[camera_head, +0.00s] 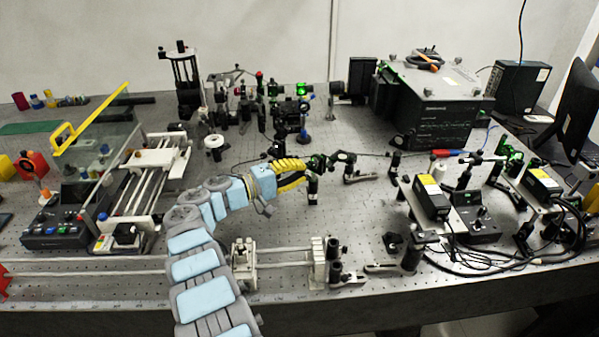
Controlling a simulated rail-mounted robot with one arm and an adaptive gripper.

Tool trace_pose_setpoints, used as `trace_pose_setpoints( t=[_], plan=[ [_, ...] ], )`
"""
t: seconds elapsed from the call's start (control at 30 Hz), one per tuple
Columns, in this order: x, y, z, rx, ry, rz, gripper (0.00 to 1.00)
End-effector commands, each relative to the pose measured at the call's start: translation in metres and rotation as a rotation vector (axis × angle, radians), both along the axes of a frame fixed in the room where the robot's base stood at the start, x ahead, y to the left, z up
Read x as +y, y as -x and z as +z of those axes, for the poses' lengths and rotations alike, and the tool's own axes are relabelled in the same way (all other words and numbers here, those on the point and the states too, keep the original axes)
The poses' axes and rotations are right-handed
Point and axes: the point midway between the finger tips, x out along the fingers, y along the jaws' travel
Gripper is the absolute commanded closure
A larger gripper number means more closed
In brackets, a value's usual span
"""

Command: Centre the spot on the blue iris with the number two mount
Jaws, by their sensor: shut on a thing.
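My gripper (305,168), with yellow fingers, is at the middle of the bench. It is shut on a small dark part of an optical mount (318,161); the fingers hide most of the contact. No number is readable on this mount, so I cannot tell if it is number two.
A large black box (430,115) stands at back right. Black-and-yellow units (431,198) with cables stand at right. A white rail stage (150,175) is at left, and a rail assembly (285,262) lies in front. Bare perforated bench (350,215) shows right of my arm.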

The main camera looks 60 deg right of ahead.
Motion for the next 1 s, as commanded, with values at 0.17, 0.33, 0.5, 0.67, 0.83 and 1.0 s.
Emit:
trace_pose_setpoints(
  t=[0.17,0.33,0.5,0.67,0.83,1.0],
  plan=[
    [-0.001,0.002,-0.002,0.005,-0.003,-0.003,1.00],
    [-0.001,0.002,-0.001,0.004,-0.003,-0.003,1.00],
    [-0.001,0.001,-0.001,0.004,-0.001,-0.003,0.55],
    [0.000,0.001,0.000,0.003,-0.001,-0.002,0.55],
    [0.001,0.000,0.000,0.003,0.000,-0.001,0.55],
    [0.014,-0.010,0.000,0.003,0.000,-0.001,0.55]
  ],
)
